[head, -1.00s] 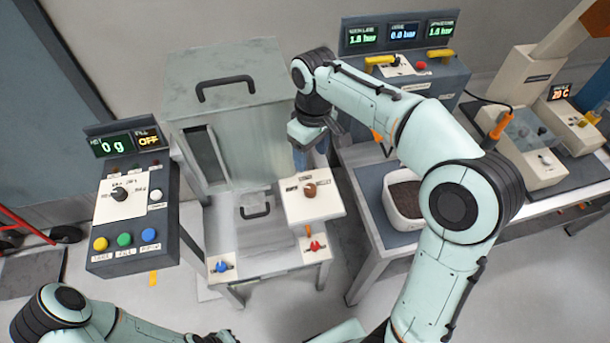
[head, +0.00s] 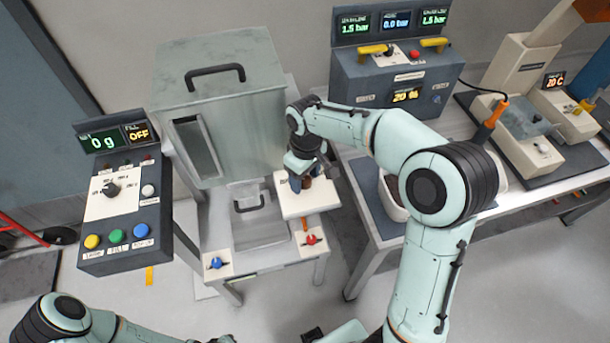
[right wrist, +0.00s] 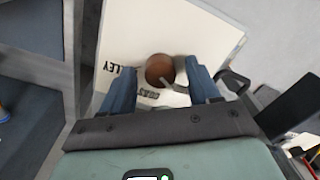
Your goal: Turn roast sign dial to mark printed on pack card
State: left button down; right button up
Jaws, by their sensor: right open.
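The roast sign is a white tilted plate (head: 292,207) on the front right of the steel stand. Its round brown dial (right wrist: 159,70) shows in the right wrist view, with a pale pointer line towards its lower right and dark lettering around it. My right gripper (head: 302,182) is over the plate. Its blue fingers (right wrist: 162,88) are apart on both sides of the dial, with gaps visible. In the head view the gripper mostly hides the dial. My left arm is at the bottom left, its fingers out of view. I cannot make out a pack card.
A steel bin (head: 222,105) with a black handle stands behind the sign. Blue (head: 216,263) and red (head: 311,240) knobs sit on the stand's front. A control box (head: 125,215) is left; a bench with a gauge box (head: 395,85) is right.

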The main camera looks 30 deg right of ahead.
jog(key=c, duration=1)
jog(key=shift+c, duration=0.2)
jog(key=shift+m, duration=0.4)
jog(key=m, duration=0.4)
jog(key=shift+m, duration=0.4)
jog(key=m, duration=0.6)
jog(key=shift+b, duration=0.35)
jog(key=m, duration=0.6)
jog(key=shift+m, duration=0.4)
pick_arm(q)
jog(key=shift+s+f+b, duration=0.3)
jog(key=shift+s+f, duration=0.3)
jog(key=shift+f, duration=0.2)
pick_arm(e)
jog(key=m, duration=0.5)
jog(key=shift+m, duration=0.3)
